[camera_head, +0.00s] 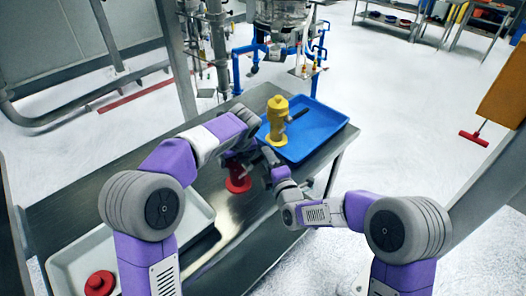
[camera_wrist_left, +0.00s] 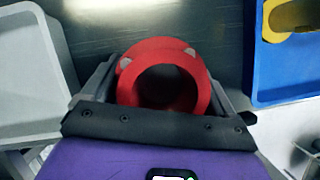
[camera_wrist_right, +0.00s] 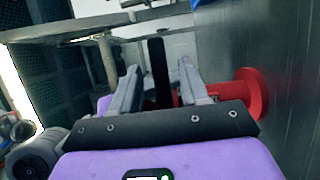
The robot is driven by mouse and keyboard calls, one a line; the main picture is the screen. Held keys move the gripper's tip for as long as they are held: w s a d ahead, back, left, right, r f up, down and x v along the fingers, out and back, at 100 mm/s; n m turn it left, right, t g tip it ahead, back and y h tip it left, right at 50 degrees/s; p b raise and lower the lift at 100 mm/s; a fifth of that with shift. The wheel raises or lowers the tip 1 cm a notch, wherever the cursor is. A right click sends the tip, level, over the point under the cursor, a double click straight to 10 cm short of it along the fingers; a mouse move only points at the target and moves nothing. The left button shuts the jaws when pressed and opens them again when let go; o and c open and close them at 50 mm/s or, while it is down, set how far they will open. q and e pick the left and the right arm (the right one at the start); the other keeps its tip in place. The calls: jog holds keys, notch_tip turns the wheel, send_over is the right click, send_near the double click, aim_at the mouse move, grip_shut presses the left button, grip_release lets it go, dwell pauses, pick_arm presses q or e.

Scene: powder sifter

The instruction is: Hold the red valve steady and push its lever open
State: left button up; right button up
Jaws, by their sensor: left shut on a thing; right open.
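The red valve (camera_head: 238,182) stands on the metal table in the middle of the head view, partly hidden by my arms. My left gripper (camera_head: 236,160) is shut on it. In the left wrist view the valve's round red flange (camera_wrist_left: 165,52) shows between the two fingers, its opening facing the camera. My right gripper (camera_head: 272,176) is open at the valve's right side. In the right wrist view the black lever (camera_wrist_right: 158,72) stands between its spread fingers, with a gap on each side. The valve's red flange (camera_wrist_right: 252,95) is to the right there.
A blue tray (camera_head: 328,122) holding a yellow valve (camera_head: 276,122) is at the table's far end. A grey-white tray (camera_head: 190,222) with another red part (camera_head: 100,284) is at the near left. Bare table (camera_head: 85,200) lies on the left.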

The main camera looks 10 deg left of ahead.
jog(key=shift+x, duration=1.95)
grip_shut()
